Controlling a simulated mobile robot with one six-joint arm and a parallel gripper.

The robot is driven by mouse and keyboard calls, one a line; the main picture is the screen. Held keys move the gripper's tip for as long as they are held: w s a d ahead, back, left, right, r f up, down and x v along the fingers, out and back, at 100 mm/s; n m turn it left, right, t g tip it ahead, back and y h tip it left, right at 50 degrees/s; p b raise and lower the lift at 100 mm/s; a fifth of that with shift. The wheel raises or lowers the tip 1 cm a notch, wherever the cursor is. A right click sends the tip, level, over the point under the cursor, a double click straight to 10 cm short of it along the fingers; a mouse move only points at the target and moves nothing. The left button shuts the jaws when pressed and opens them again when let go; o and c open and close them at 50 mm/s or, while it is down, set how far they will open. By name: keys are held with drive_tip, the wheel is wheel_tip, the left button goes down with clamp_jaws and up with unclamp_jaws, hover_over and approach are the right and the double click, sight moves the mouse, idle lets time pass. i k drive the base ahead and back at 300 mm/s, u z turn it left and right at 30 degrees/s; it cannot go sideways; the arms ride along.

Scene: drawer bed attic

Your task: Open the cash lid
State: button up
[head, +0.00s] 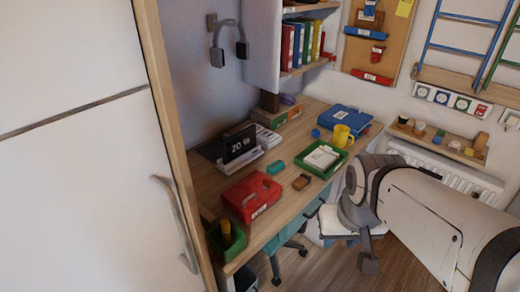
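The red cash box (250,198) sits near the front edge of the wooden desk. It has a dark handle or latch on its top and a small white label on its front. Its lid looks closed. My gripper (368,258) hangs at the end of my arm, right of the desk and well apart from the cash box. Only a small grey part of it shows, so its opening and whether it holds anything are unclear.
The desk (205,183) also bears a green tray (335,169), a yellow mug (342,135), a flip clock (239,146), a teal block (275,167) and a brown block (301,182). A white door (90,190) fills the left.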

sight(248, 194)
drive_tip(key=z, duration=0.1)
drive_tip(key=k, duration=0.95)
drive_tip(key=u, duration=0.45)
drive_tip(key=i, duration=1)
drive_tip(key=u, duration=0.05)
